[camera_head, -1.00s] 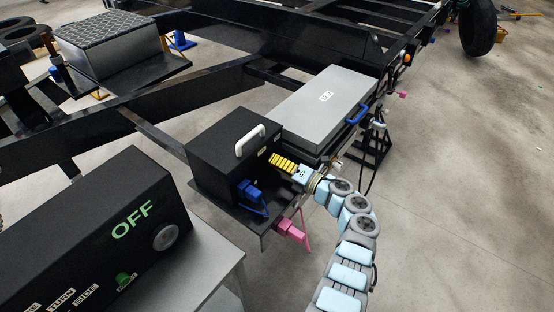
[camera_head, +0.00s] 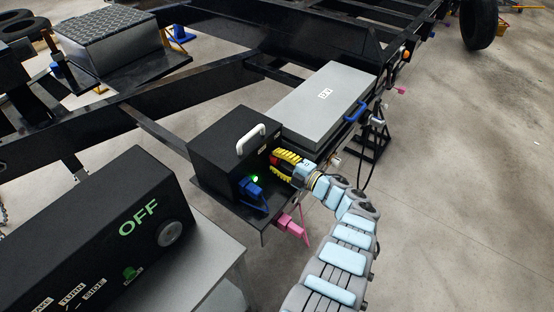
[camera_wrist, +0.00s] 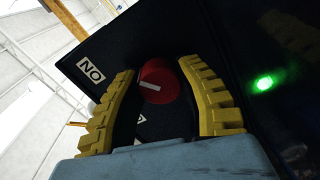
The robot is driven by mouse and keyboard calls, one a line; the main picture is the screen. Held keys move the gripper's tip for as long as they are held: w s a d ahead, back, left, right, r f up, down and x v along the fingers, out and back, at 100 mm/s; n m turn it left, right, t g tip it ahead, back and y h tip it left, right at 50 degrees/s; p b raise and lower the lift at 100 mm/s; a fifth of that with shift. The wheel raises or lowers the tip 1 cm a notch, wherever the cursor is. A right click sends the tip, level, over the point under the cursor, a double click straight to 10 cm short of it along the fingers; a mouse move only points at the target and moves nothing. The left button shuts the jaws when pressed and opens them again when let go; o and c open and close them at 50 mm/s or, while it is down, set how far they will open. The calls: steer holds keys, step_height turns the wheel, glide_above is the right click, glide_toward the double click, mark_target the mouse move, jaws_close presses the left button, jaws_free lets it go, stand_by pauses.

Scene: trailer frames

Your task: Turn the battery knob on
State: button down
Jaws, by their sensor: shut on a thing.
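The battery knob (camera_wrist: 158,81) is red and round, on the black battery box (camera_head: 222,150). Its white mark points toward the left in the wrist view, to the side of the ON label (camera_wrist: 92,70), which appears rotated. My gripper (camera_wrist: 158,75) has its yellow fingers on either side of the knob, shut on it. A second label is partly hidden.
A blue plug (camera_head: 250,189) is on the box front and a pink part (camera_head: 289,226) hangs below. A grey case (camera_head: 318,105) with a blue handle stands behind. A black panel reading OFF (camera_head: 138,218) is at lower left. The floor at right is open.

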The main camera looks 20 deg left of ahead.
steer(key=shift+r+m+b, duration=0.15)
steer(key=shift+m+b, duration=0.15)
steer(key=shift+m, duration=1.3)
steer(key=shift+a, duration=0.1)
steer(key=c, duration=0.6)
jaws_free()
steer(key=shift+c, duration=0.2)
steer(key=shift+s+d, duration=0.1)
steer(key=shift+d, duration=0.2)
steer(key=v, duration=1.1)
steer(key=shift+d, duration=0.25)
